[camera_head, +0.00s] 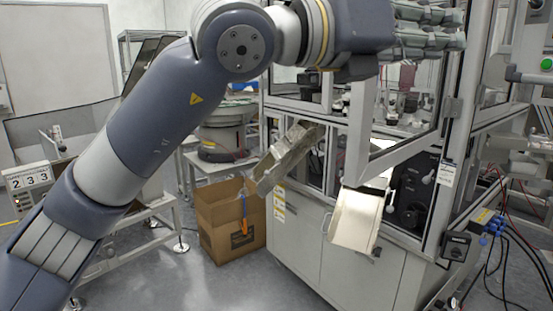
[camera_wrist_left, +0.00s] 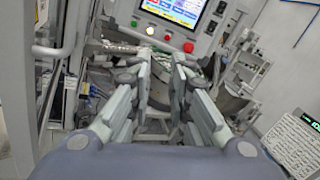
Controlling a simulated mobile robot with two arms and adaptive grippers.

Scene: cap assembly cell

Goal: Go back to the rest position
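My left arm comes in from the left in the head view, and its gripper (camera_head: 462,27) is at the top right, in front of the upper part of the assembly cell. The left wrist view shows the two fingers of this gripper (camera_wrist_left: 162,75) apart, with nothing between them. A control panel with a lit screen (camera_wrist_left: 178,10) and several buttons lies beyond the fingertips. My right gripper is not in view.
The assembly cell (camera_head: 335,265) stands at the centre right with a framed door (camera_head: 400,155) and two metal chutes. A cardboard box (camera_head: 228,215) is on the floor beside it. Cables (camera_head: 510,240) hang at the right.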

